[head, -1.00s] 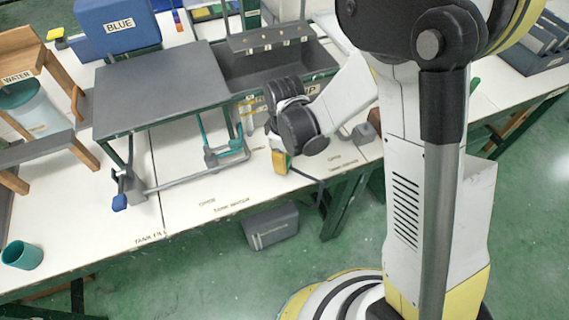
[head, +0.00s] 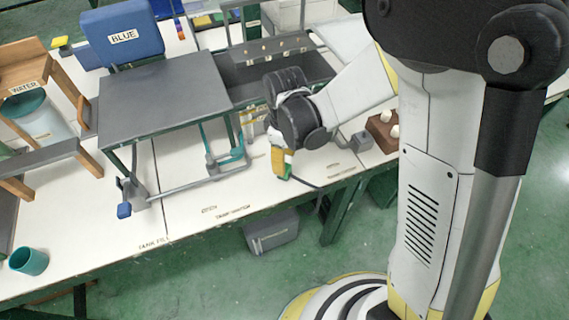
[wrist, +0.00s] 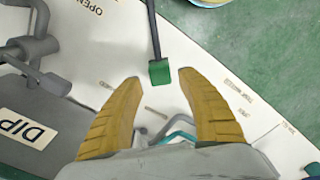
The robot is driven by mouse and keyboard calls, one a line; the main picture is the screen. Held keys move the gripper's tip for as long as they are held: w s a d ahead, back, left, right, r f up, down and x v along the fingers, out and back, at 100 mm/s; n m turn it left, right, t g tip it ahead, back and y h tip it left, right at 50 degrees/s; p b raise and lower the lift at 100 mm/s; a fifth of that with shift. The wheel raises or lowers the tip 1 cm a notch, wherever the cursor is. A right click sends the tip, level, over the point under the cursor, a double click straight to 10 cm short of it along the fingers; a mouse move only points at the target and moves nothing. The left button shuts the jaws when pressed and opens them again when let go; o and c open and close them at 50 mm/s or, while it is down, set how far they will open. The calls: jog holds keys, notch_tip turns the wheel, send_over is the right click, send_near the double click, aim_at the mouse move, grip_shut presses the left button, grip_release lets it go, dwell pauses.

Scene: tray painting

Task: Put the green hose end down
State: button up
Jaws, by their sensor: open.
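The green hose end (wrist: 159,72) is a small green block on a black hose (wrist: 153,30). In the wrist view it shows just past and between the tips of my gripper (wrist: 160,79). The two yellow fingers stand apart, with a gap on both sides of the block. In the head view my gripper (head: 281,172) points down at the white table near its front edge, with a bit of green at the tips. The hose runs from there to the right, toward the edge. Whether the hose end rests fully on the table is hard to tell.
A grey tank (head: 305,68) labelled DIP in the wrist view stands behind my gripper. A grey-topped stand (head: 165,92) with pipes is to the left. The table front is mostly clear.

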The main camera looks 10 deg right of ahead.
jog(key=s+d+r+m+t+p, duration=0.1)
jog(key=s+d+r+m, duration=0.15)
jog(key=r, duration=0.55)
jog(key=s+d+r+m+t+p, duration=0.15)
jog(key=d+r, duration=0.25)
jog(key=r, duration=0.4)
jog(key=s+d+r+m+t, duration=0.4)
jog(key=s+d+r+m, duration=0.2)
jog(key=d+m, duration=0.1)
jog(key=shift+s+r+m+t, duration=0.25)
jog(key=shift+s+m+t, duration=0.15)
jog(key=shift+m, duration=0.2)
